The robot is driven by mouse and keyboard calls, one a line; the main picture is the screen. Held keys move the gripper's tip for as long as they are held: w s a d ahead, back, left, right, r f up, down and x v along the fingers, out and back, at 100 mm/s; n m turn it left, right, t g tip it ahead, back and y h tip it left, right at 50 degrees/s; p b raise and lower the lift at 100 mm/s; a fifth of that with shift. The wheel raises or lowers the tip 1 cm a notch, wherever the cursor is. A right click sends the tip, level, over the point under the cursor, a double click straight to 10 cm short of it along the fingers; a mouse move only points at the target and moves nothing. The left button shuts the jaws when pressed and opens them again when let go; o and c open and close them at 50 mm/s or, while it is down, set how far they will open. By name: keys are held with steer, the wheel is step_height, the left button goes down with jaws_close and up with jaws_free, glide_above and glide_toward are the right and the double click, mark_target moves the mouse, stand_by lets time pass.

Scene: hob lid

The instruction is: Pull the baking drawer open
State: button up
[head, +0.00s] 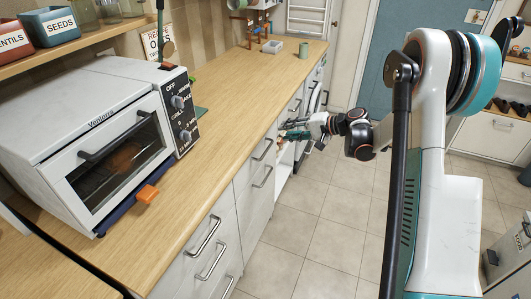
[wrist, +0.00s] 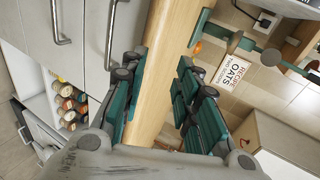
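A row of pale grey drawer and cupboard fronts with metal bar handles runs under the wooden counter. No label for the baking drawer is readable, so I cannot tell which front it is. In the head view, handles show on the near fronts (head: 203,236) and the middle fronts (head: 262,150). My gripper (head: 288,134) is at the far part of the row, close to the fronts. In the wrist view my gripper (wrist: 158,100) has its teal fingers apart, with the counter edge (wrist: 160,75) showing between them. Two bar handles (wrist: 59,22) (wrist: 112,35) are left of the fingers, apart from them.
An open white compartment with several jars (wrist: 68,105) is beside my gripper. A white toaster oven (head: 90,135) stands on the near counter. A "RECIPE OATS" sign (wrist: 233,75) is on the wall. The tiled floor (head: 310,220) beside the drawers is clear.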

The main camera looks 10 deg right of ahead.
mark_target(267, 149)
steer(key=d+f+y+b, duration=0.2)
steer(key=d+f+y, duration=0.15)
steer(key=f, duration=0.85)
steer(key=shift+t+h, duration=0.4)
steer(key=shift+h, duration=0.05)
steer(key=b+x, duration=0.3)
steer(key=x, duration=1)
steer(key=shift+w+d+f+b, duration=0.1)
steer(key=shift+w+d+b, duration=0.05)
steer(key=shift+w+b, duration=0.15)
jaws_close()
